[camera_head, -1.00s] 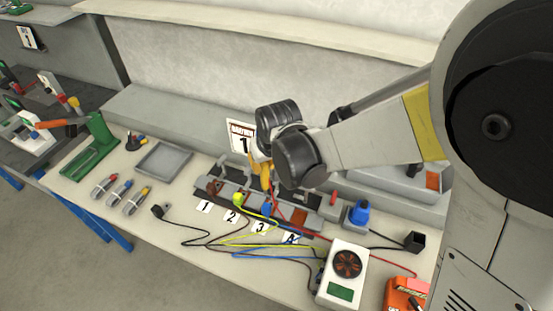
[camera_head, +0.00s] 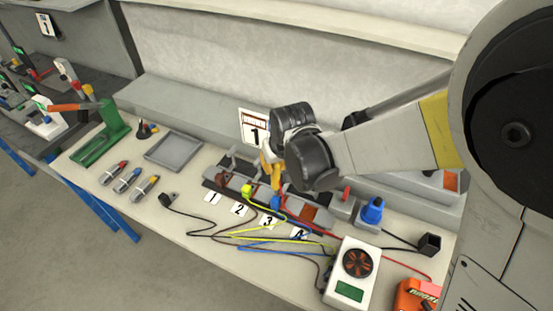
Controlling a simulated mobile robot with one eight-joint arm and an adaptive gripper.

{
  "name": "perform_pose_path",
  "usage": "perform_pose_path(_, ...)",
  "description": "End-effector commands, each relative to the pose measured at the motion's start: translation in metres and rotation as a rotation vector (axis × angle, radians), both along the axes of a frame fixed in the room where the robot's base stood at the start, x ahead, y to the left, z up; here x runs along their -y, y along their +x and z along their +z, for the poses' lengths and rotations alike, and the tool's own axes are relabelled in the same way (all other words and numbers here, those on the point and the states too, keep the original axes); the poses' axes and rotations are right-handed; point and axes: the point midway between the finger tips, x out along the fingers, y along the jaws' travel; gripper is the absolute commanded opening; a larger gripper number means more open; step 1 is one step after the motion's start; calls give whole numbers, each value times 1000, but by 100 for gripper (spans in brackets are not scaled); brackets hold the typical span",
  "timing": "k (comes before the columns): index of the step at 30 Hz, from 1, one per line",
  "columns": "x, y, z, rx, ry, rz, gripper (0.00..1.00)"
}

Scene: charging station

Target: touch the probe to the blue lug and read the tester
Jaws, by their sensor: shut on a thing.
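My gripper (camera_head: 272,180) has yellow fingers and reaches down over the dark terminal strip near the middle of the bench. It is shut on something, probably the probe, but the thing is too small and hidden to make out. A blue lug (camera_head: 276,203) sits on the strip just below the fingertips, by the number 3 label. I cannot tell whether anything touches it. The white tester (camera_head: 341,291) with a round dial (camera_head: 359,263) stands at the front right. Its green display (camera_head: 349,292) is too small to read.
Yellow, blue, red and black wires cross the bench between strip and tester. A yellow-green plug (camera_head: 246,190) sits left of the blue lug. A blue-capped item (camera_head: 372,210) and a black cup (camera_head: 429,244) stand to the right. A grey tray (camera_head: 149,158) lies left.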

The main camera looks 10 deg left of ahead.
Motion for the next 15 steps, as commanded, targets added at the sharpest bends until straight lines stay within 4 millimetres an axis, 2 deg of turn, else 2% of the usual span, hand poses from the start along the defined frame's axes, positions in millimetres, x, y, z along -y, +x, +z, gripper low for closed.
perform_pose_path(1,0,0,-9,0,0,0,0)
perform_pose_path(4,0,0,-15,0,0,0,0)
perform_pose_path(15,0,0,-16,0,0,0,0)
